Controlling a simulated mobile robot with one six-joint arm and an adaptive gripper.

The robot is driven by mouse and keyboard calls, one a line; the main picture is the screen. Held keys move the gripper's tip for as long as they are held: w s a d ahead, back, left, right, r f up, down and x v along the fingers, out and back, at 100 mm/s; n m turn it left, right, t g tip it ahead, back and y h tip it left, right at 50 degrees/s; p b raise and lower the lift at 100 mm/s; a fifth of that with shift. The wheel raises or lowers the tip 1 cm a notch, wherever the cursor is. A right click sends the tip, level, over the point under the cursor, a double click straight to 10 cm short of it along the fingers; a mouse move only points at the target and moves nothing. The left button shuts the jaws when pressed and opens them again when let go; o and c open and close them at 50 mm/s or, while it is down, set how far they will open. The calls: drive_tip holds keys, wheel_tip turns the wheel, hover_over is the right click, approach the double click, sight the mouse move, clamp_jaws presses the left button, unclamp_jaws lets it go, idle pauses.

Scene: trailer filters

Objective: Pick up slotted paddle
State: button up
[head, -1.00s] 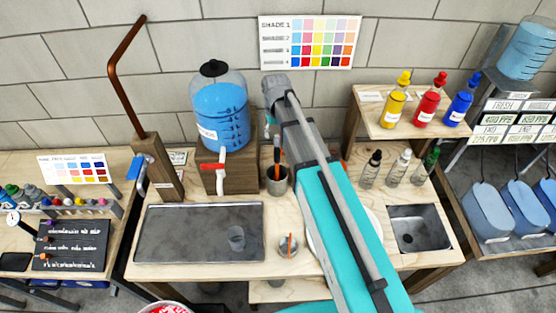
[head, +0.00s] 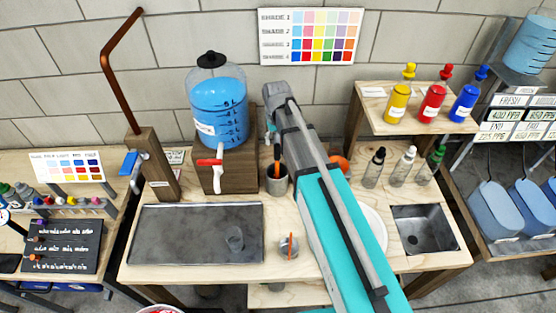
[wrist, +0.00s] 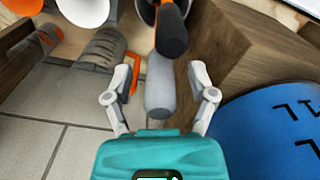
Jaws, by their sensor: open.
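In the wrist view a rounded grey handle end (wrist: 160,88) stands between the fingers of my gripper (wrist: 164,70), which is open around it. A black handle end (wrist: 172,32) lies just beyond it. A grey piece with dark slot-like stripes (wrist: 98,52) is beside the left finger, near an orange strip. I cannot tell for sure which of these belongs to the slotted paddle. In the head view a metal cup (head: 277,184) holds utensils with dark and orange parts. My arm and gripper (head: 277,97) are just behind and above it, and the fingers are mostly hidden there.
The blue liquid tank (head: 218,105) on its wooden stand (head: 239,170) is close beside my gripper. A grey tray (head: 170,245) with a clear cup lies at front left. Dropper bottles (head: 402,165) and a small sink (head: 424,230) are at right. A copper pipe (head: 107,65) rises at left.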

drive_tip(key=shift+f, duration=0.1)
idle(0.5)
clamp_jaws()
